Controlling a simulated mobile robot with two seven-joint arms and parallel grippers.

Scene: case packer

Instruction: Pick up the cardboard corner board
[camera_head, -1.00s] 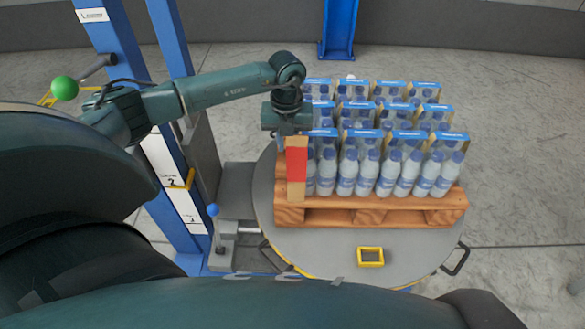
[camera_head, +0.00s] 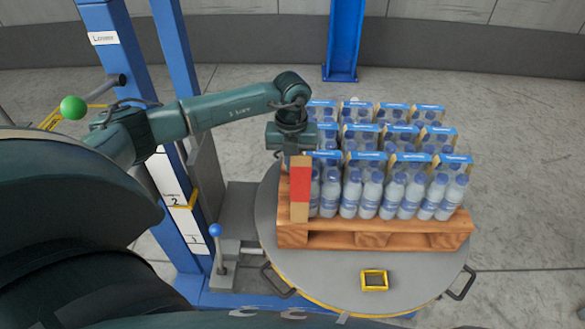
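The cardboard corner board (camera_head: 300,212), brown with a wide red band, stands upright at the near left corner of the bottle load. Its foot is at the pallet top. My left gripper (camera_head: 287,153) points down right at the board's upper end. Its fingers are small and partly hidden, so I cannot tell whether they close on the board or are only beside it. My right gripper is not in view.
Several shrink-wrapped bottle packs (camera_head: 395,185) stand in rows on a wooden pallet (camera_head: 375,240). The pallet rests on a round grey turntable (camera_head: 325,280) with a yellow-framed block (camera_head: 375,280). Blue posts (camera_head: 123,60) stand at left, close to my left arm.

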